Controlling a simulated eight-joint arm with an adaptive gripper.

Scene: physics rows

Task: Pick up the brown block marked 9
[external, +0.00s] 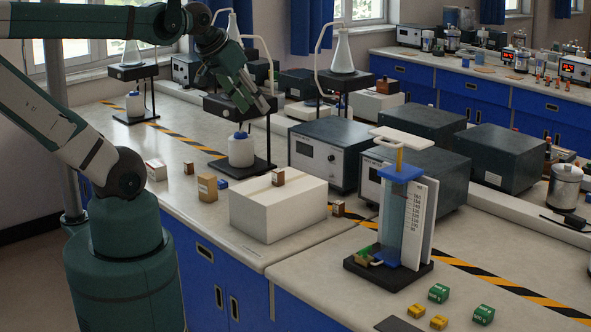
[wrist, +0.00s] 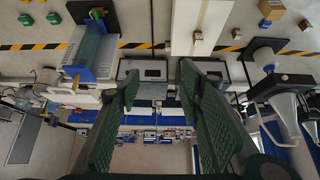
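Several small brown blocks are in view, and I cannot read a 9 on any of them. One brown block (external: 278,177) sits on top of a white box (external: 262,215); it also shows in the wrist view (wrist: 197,36). Another brown block (external: 338,208) is on the bench just right of the box, and another (external: 188,167) lies farther left. A larger tan block (external: 207,188) stands left of the box. My gripper (external: 256,104) is raised above the bench, away from these blocks. In the wrist view its fingers (wrist: 158,85) are wide apart with nothing between them.
A white bottle (external: 240,150) on a black stand is below my gripper. Grey instruments (external: 333,152) stand behind the box. A blue-topped measuring column (external: 398,215) stands to the right. Green and yellow blocks (external: 438,293) lie at front right. Bench left of the box has some free room.

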